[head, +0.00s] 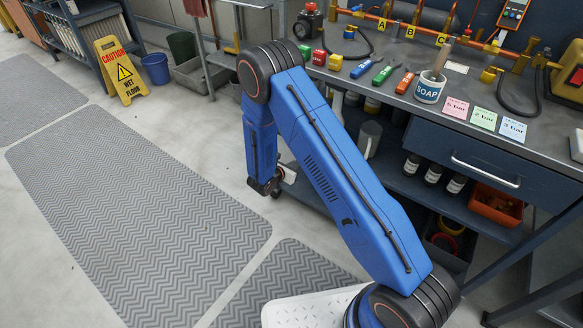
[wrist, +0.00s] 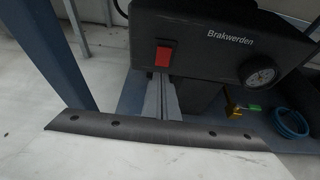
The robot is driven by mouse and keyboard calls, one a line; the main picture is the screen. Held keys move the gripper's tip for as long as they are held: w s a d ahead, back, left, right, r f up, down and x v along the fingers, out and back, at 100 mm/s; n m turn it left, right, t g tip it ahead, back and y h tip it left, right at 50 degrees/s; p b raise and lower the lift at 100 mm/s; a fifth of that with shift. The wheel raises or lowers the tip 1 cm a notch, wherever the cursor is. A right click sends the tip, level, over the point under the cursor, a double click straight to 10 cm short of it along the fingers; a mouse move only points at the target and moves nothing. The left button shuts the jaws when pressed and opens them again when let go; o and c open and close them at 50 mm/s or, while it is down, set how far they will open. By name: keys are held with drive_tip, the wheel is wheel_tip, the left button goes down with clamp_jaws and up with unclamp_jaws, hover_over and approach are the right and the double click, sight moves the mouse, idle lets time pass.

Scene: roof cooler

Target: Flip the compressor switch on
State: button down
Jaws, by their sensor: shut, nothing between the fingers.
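The compressor (wrist: 215,28) is a dark box marked "Brakwerden" at the top of the wrist view. Its red switch (wrist: 164,55) is on the front face, left of a round gauge (wrist: 259,72). I cannot tell which way the switch is set. My gripper (wrist: 161,79) is shut and empty, its fingertips just below the switch in the picture. I cannot tell whether they touch it. In the head view my forearm hangs down beside the bench, and the fingertips are not clear. I cannot make out the compressor there.
A workbench (head: 550,147) carries pipes, coloured tools and a soap mug (head: 429,88). Its lower shelf (head: 400,181) holds bottles and an orange bin (head: 496,204). A yellow wet floor sign (head: 122,70) stands back left. Grey mats (head: 140,225) cover open floor. A blue coil (wrist: 291,123) lies right in the wrist view.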

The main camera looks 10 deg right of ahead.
drive_tip(key=shift+w+d+f, duration=0.1)
drive_tip(key=shift+w+d, duration=1.05)
drive_tip(key=shift+w+d+f, duration=0.1)
drive_tip(key=shift+r, duration=0.85)
